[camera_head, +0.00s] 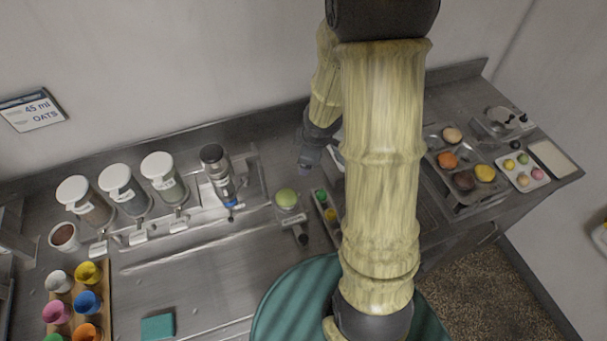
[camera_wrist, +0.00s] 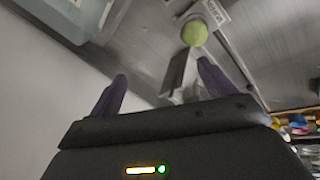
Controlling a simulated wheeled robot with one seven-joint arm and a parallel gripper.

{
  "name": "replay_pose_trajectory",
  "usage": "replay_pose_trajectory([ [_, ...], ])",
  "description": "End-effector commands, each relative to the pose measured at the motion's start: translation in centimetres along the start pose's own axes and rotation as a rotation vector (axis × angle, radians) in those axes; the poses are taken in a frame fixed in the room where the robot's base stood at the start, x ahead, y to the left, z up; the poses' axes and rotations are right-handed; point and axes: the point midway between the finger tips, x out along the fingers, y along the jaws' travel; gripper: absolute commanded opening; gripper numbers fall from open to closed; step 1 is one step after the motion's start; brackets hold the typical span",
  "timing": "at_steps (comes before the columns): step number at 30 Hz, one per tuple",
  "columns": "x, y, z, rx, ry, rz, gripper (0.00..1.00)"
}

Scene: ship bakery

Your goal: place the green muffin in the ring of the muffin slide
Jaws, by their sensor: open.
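The green muffin (camera_head: 286,198) sits at the upper end of a small metal slide-like stand (camera_head: 292,219) on the counter, right of the labelled dispensers. Whether it lies inside a ring there is too small to tell. The muffin also shows near the top of the wrist view (camera_wrist: 194,33), beyond the fingertips. My gripper (camera_head: 304,169) is above and behind the muffin in the head view, apart from it. In the wrist view my gripper (camera_wrist: 162,75) has its two dark fingers spread with nothing between them.
Capped jars (camera_head: 119,188) and a grey dispenser (camera_head: 217,172) stand to the left. A narrow tray with green and yellow items (camera_head: 323,206) is close on the right. A muffin tin (camera_head: 466,163) is farther right. My arm hides part of the counter.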

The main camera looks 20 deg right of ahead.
Motion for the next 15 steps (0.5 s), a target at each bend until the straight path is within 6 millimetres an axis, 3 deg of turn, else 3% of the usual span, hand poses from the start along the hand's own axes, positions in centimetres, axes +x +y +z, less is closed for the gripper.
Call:
replay_pose_trajectory([
  [5, -4.2, -1.7, 0.2, 0.318, -0.068, 0.029, 0.82],
  [15, -10.5, -8.5, -0.1, 0.887, -0.126, -0.058, 0.82],
])
